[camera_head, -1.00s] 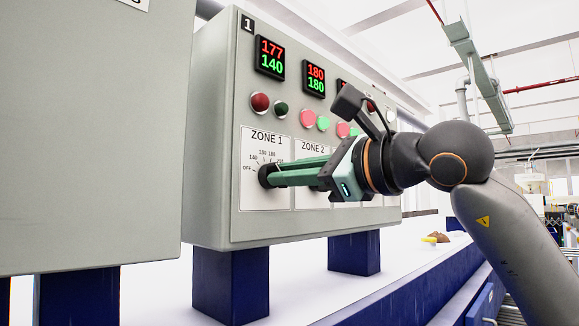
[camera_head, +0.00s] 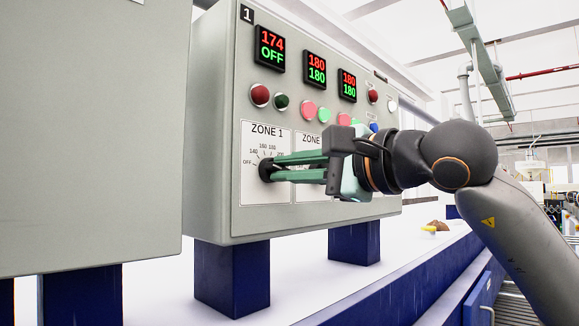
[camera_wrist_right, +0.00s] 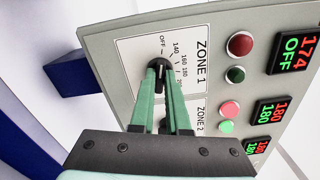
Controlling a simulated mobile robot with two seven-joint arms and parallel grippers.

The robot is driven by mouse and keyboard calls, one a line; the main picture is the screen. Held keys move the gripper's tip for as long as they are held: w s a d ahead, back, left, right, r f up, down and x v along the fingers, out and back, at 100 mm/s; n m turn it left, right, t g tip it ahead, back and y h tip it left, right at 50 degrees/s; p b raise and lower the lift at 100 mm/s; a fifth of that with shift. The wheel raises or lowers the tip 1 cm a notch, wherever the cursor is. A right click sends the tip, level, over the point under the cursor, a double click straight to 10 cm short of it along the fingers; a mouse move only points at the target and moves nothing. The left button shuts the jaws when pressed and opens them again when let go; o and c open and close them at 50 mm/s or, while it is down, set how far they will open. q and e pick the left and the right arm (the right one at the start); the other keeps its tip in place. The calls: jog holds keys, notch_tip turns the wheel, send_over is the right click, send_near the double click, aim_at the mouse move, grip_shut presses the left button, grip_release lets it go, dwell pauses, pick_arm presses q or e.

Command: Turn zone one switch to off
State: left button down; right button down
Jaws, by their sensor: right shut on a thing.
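The zone 1 switch (camera_head: 265,169) is a black rotary knob on a white dial plate (camera_head: 262,218) marked OFF, 140, 160, 180 on a grey control box. In the right wrist view, the knob (camera_wrist_right: 158,66) sits between the fingertips and its top end lies near the OFF mark. My right gripper (camera_head: 272,168) is shut on the knob; its green fingers also show in the right wrist view (camera_wrist_right: 160,72). The zone 1 display (camera_head: 270,46) reads 174 in red and OFF in green. My left gripper is not in view.
Red and green lamps (camera_head: 260,95) sit above the dial. The zone 2 plate (camera_head: 312,140) is partly hidden behind my right gripper. Other displays (camera_head: 316,68) read 180 over 180. A second grey cabinet (camera_head: 90,130) stands close on the left.

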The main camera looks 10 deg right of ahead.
dwell(0.3)
jog(key=c, duration=0.9)
grip_release()
jog(key=b+v, duration=0.3)
jog(key=v, duration=0.9)
jog(key=shift+s, duration=0.3)
jog(key=shift+d, duration=0.1)
